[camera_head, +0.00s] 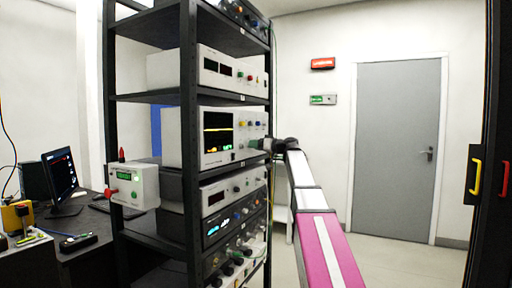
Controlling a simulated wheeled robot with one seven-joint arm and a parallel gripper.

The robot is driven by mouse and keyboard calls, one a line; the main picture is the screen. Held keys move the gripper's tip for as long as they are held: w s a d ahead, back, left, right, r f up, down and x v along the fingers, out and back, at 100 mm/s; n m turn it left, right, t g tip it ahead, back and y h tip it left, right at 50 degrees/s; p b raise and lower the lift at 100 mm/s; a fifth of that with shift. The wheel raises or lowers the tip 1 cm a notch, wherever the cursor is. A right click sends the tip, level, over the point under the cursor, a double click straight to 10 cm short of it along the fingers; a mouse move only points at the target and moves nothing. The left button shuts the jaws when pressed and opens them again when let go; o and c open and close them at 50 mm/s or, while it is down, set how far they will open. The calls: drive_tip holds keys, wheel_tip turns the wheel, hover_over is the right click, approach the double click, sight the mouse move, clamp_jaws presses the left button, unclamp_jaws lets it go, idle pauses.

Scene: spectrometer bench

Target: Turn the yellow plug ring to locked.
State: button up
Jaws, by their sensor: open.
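I cannot make out the yellow plug ring for certain. Small coloured knobs or sockets, one of them yellowish (242,124), sit on the front of a white instrument (180,138) with a yellow trace on its screen (218,134). My gripper (266,146) is at the end of my white and magenta arm, beside the right edge of that instrument's front. It is small and dark here, and its fingers are hard to separate. It is open, and I see nothing held in it. Whether it touches the panel I cannot tell.
A black rack (190,60) holds several instruments. A small white box (142,186) with a red knob juts out at its left. A desk (90,250) with a monitor (60,172) stands at the left. A grey door (395,150) is at the back, with clear floor before it.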

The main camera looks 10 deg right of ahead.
clamp_jaws()
drive_tip(key=shift+m, duration=0.3)
drive_tip(key=m, duration=0.3)
drive_tip(key=shift+m, duration=0.4)
drive_tip(key=m, duration=0.3)
drive_tip(key=shift+m, duration=0.3)
drive_tip(key=m, duration=0.4)
drive_tip(key=shift+m, duration=2.2)
